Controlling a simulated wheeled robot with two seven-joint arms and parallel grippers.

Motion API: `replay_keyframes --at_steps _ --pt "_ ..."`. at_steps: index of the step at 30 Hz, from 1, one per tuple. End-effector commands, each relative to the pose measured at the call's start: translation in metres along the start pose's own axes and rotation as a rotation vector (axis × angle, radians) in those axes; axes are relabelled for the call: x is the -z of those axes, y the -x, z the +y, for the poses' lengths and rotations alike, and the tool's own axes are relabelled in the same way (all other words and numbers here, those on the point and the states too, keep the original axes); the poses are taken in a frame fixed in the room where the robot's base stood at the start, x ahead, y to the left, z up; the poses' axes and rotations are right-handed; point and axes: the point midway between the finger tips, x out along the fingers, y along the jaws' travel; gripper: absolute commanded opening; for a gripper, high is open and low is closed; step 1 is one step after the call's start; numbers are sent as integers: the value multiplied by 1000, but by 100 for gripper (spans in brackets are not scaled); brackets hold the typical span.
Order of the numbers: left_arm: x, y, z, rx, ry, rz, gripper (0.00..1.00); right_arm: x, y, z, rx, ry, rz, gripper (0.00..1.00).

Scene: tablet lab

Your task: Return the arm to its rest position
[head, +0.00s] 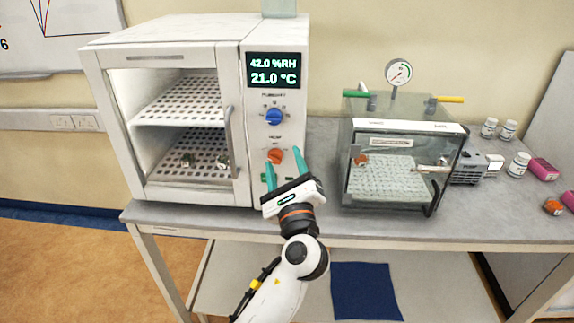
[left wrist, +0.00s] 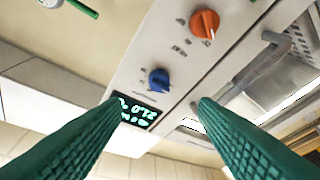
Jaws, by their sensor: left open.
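My left gripper (head: 284,157) has two teal fingers spread apart with nothing between them. It is in front of the lower control panel of the white humidity chamber (head: 180,55), near the orange knob (head: 276,156). In the left wrist view both fingers (left wrist: 150,128) frame the panel, with the orange knob (left wrist: 205,23), the blue knob (left wrist: 158,79) and the display (left wrist: 136,112) beyond them. The head view display (head: 276,70) reads 42.0 %RH and 21.0 °C. I cannot tell whether a finger touches the panel. My right gripper is not in view.
A clear box with a gauge (head: 398,72) stands right of the chamber on the grey bench (head: 330,222). The chamber's door handle (head: 231,142) is left of my gripper.

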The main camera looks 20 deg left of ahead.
Motion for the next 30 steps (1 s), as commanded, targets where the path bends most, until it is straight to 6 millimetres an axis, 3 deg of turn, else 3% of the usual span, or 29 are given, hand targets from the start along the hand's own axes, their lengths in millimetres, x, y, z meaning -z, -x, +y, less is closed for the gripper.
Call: replay_keyframes --at_steps 5,8,11,14,18,21,27,30 --pt "-1 0 0 0 0 -3 55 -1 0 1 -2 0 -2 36" --pt "-18 1 -6 2 13 -42 55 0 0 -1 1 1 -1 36" --pt "-59 6 -24 16 53 -142 55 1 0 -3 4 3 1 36" --pt "-120 19 -54 58 130 -293 55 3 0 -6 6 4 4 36" --pt "-205 55 -113 179 270 -508 55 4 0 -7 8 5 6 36" --pt "-256 92 -159 300 378 -636 55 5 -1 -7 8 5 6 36" --pt "-329 183 -260 623 602 -808 55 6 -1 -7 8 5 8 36" --pt "-351 236 -311 816 716 -843 55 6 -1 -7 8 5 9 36"
